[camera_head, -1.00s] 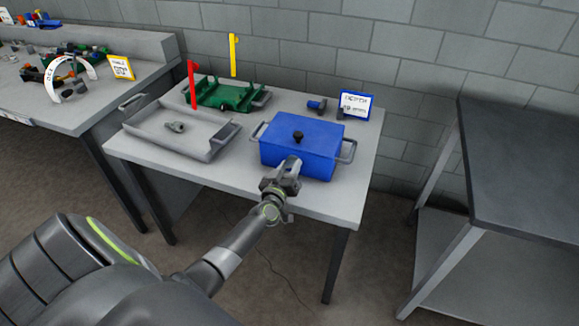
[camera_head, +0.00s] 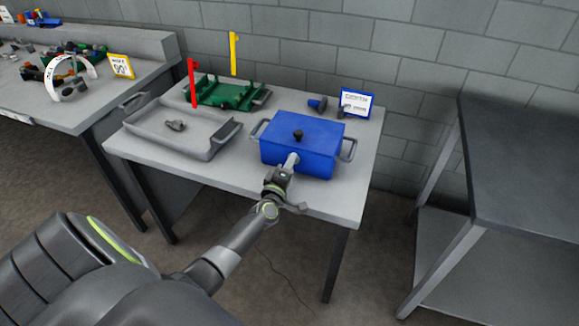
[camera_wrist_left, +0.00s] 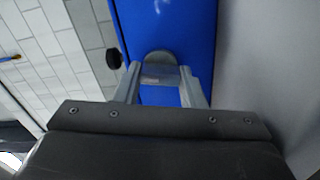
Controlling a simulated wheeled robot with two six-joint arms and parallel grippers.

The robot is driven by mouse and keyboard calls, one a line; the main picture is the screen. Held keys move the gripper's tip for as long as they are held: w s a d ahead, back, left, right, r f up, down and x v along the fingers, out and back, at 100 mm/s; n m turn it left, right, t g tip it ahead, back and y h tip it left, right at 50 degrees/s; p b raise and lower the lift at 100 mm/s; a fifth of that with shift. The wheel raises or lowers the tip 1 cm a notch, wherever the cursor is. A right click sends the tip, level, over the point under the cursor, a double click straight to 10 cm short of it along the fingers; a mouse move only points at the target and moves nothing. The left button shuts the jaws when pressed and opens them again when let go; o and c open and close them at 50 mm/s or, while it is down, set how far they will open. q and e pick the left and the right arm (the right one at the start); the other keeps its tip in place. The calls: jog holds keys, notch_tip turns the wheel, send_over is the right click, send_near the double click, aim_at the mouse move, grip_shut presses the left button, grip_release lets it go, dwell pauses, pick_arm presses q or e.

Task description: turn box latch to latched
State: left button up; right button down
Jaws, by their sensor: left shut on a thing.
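The blue box (camera_head: 300,145) with a black knob on its lid (camera_head: 298,134) stands near the table's front edge. Its latch (camera_head: 291,160) is a pale grey lever on the near face, partly hidden by my gripper. My left gripper (camera_head: 286,168) is shut on the latch from the front. In the left wrist view the latch (camera_wrist_left: 160,66) shows as a grey rounded piece between the two fingers of the left gripper (camera_wrist_left: 160,80), against the blue face. My right gripper is not in view.
A grey tray (camera_head: 205,150) with a small grey part stands left of the box, and a green tray (camera_head: 225,92) lies behind. A small sign (camera_head: 356,103) stands at the back right. The dark table (camera_head: 525,150) at the right is bare.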

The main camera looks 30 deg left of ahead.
pick_arm(q)
jog(key=shift+f+n, duration=0.1)
jog(key=shift+n, duration=1.1)
jog(key=o, duration=1)
jog(key=shift+s, duration=0.1)
jog(key=shift+v, duration=8.65)
jog(key=shift+a, duration=0.1)
